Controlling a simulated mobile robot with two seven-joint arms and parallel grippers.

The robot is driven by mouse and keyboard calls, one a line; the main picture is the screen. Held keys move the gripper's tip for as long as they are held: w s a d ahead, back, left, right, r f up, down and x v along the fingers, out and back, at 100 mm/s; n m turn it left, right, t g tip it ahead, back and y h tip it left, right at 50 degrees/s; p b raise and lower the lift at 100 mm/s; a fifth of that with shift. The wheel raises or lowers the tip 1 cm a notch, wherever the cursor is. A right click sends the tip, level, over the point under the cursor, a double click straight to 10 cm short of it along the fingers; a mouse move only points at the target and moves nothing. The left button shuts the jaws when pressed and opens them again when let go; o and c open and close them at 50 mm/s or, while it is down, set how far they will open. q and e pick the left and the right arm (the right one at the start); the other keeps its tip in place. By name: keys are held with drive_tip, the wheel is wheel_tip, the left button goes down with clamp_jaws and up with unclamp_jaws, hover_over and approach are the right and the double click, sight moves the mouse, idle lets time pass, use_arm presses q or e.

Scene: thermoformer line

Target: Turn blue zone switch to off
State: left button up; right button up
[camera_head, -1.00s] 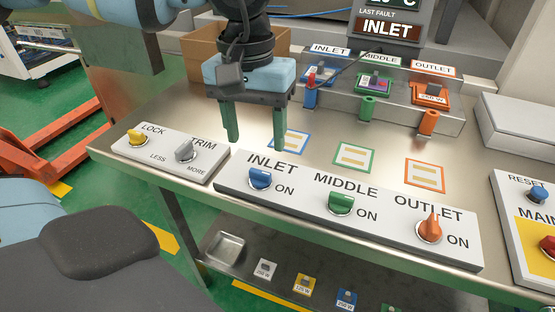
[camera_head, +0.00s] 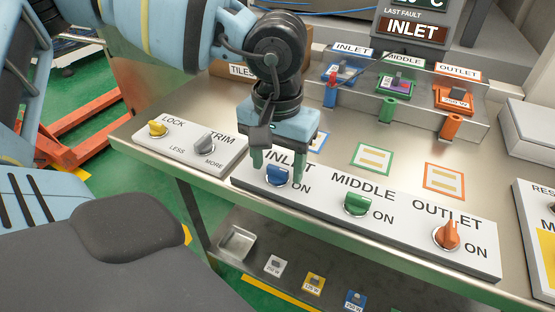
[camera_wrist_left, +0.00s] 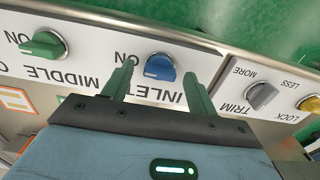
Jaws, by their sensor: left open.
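The blue zone switch (camera_head: 279,176) is a blue knob on the white panel (camera_head: 330,211), under the label INLET with ON to its right. It also shows in the left wrist view (camera_wrist_left: 159,67), just beyond and between my fingertips. My left gripper (camera_head: 277,172) is open, its green fingers pointing down on either side of the blue knob. In the left wrist view the fingers (camera_wrist_left: 160,78) are apart with nothing between them; whether they touch the knob cannot be told. My right gripper is out of view.
A green knob (camera_head: 357,204) and an orange knob (camera_head: 447,235) sit to the right on the same panel. A panel with a yellow knob (camera_head: 157,128) and a grey knob (camera_head: 205,144) stands close on the left. Fuse holders stand behind.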

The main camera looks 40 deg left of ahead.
use_arm(q)
drive_tip(key=shift+f, duration=0.1)
drive_tip(key=c, duration=1)
